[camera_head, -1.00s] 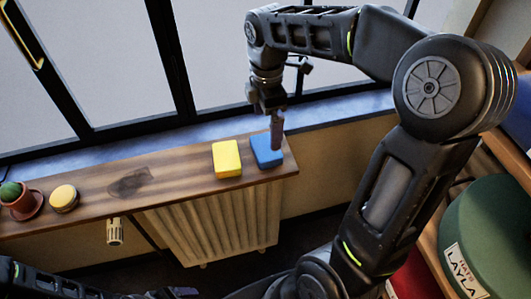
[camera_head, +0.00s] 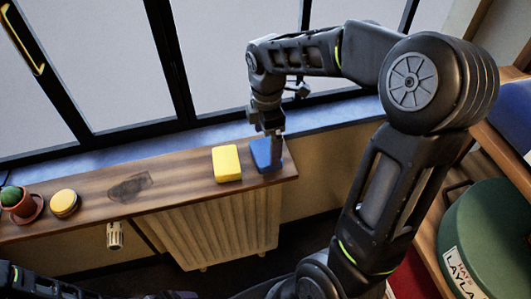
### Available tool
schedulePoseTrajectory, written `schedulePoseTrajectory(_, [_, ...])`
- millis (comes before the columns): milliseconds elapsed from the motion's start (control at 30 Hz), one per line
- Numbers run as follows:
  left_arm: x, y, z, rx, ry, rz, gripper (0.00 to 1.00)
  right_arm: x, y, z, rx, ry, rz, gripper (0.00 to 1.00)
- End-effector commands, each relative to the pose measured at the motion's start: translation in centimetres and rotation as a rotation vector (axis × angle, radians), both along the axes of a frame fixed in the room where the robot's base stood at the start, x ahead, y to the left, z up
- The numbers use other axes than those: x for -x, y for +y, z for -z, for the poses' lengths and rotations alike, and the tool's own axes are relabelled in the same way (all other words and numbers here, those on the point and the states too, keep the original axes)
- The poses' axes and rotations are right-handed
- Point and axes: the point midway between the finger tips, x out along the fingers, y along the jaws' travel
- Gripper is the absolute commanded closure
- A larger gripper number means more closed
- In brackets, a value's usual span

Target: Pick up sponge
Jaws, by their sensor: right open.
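A blue block-shaped sponge (camera_head: 261,149) lies near the right end of the wooden sill shelf (camera_head: 190,188). A yellow block (camera_head: 227,163), also sponge-like, lies just left of it. My right gripper (camera_head: 275,158) is open and points down at the right part of the blue sponge, its finger overlapping it in the picture and hiding part of it. I cannot tell whether the finger touches it. Parts of my left arm show at the bottom left, but its gripper does not show.
A potted cactus (camera_head: 17,204) and a round yellow-topped item (camera_head: 65,203) stand at the left of the shelf. A dark patch (camera_head: 131,187) marks the wood. A radiator (camera_head: 222,230) is below, windows behind. A green hat box (camera_head: 490,238) is at the right.

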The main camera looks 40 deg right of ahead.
Motion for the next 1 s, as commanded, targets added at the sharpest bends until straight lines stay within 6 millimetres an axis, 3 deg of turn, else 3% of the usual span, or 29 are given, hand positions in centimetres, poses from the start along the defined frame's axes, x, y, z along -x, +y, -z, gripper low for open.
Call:
schedulePoseTrajectory(100, [0.0, 0.0, -0.2, 0.0, 0.0, 0.0, 0.18, 0.1, 0.0, 1.8, 0.0, 0.003, -0.001, 0.0])
schedulePoseTrajectory(233, [0.0, 0.0, -0.3, 0.0, 0.0, 0.0, 0.18, 0.1, 0.0, 2.9, 0.001, 0.001, -0.002, 0.0])
schedulePoseTrajectory(833, [0.0, 0.0, -0.2, 0.0, 0.0, 0.0, 0.18, 0.0, 0.0, 2.9, 0.0, 0.0, -0.001, 0.0])
schedulePoseTrajectory(1000, [0.0, 0.0, -0.2, 0.0, 0.0, 0.0, 0.18, 0.0, 0.0, 2.9, 0.0, 0.0, -0.001, 0.14])
